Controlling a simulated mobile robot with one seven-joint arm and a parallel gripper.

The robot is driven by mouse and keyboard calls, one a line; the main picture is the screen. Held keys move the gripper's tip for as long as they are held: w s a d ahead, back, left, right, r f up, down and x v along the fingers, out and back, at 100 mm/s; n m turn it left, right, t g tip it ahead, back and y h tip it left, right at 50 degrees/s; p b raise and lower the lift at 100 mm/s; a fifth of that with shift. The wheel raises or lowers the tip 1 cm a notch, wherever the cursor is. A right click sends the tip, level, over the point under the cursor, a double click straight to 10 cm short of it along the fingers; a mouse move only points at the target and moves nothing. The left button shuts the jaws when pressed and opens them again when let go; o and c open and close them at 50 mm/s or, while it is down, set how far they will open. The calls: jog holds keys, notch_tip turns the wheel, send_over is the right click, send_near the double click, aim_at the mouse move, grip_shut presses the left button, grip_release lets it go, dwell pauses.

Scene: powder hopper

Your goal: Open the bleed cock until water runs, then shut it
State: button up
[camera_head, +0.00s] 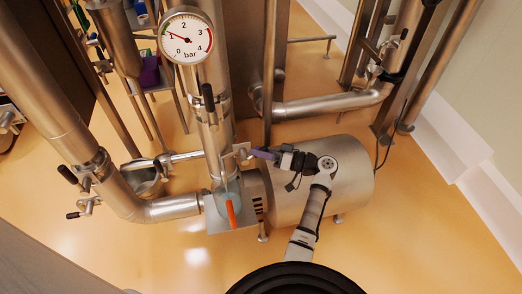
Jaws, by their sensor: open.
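A steel side branch (190,156) runs left from the upright pipe towards a small steel cup (146,184). A small steel fitting (241,151) sits at the right of the pipe, level with the branch. I cannot tell for certain which fitting is the bleed cock. My gripper (256,153) is open, its bluish fingers pointing left close to this steel fitting. Whether they touch it is too small to tell. I see no clear stream of water at the cup. A round pressure gauge (187,38) marked in bar faces me above.
A large steel cylinder (340,180) lies under my arm. A black lever (208,98) stands on the upright pipe; an orange strip (231,214) shows below by a translucent bluish part. Thick pipes stand at left and right. The orange floor (420,230) is clear at lower right.

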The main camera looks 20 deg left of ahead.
grip_shut()
dwell(0.3)
